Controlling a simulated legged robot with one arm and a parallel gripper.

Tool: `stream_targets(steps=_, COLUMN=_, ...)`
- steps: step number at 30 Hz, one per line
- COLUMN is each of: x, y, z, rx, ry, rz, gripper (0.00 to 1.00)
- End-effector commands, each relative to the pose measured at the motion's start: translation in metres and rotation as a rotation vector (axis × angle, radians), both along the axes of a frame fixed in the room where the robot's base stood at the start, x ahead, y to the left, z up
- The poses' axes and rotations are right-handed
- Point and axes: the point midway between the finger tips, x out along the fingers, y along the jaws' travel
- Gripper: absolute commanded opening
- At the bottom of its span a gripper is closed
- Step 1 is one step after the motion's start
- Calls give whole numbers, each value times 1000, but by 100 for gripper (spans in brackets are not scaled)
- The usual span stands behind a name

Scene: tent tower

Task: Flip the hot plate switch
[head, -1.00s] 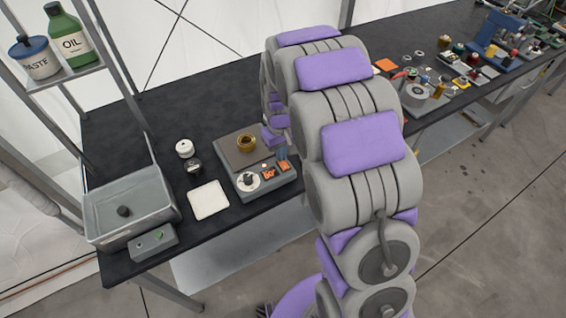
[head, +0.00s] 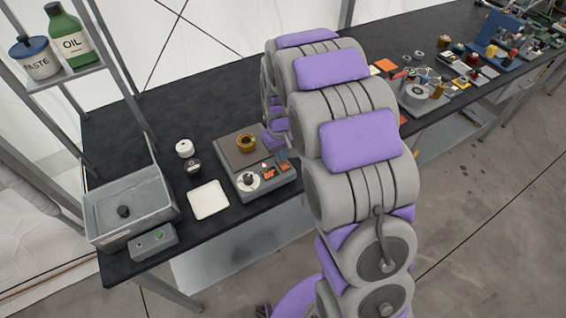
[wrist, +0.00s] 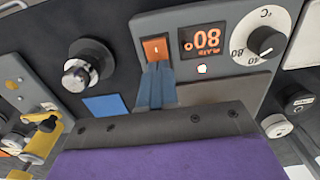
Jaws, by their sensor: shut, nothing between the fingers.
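In the head view my gripper (head: 281,158) is just above the panel's right end, partly hiding the switch.
A white square pad (head: 208,200) lies left of the hot plate. Behind it are a white-capped jar (head: 184,148) and a small black jar (head: 194,167). A grey basin (head: 130,210) stands at the bench's left end. A blue square (wrist: 102,105) lies near the switch in the wrist view.

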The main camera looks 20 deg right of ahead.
Motion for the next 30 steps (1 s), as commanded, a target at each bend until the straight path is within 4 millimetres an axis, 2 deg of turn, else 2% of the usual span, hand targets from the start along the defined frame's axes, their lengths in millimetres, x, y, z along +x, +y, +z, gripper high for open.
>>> stream_targets(steps=5, x=-1, y=0, z=5, rx=0, ry=4, rz=0, gripper=0)
stream_targets(steps=30, x=-1, y=0, z=66, rx=-1, ry=2, rz=0, gripper=0)
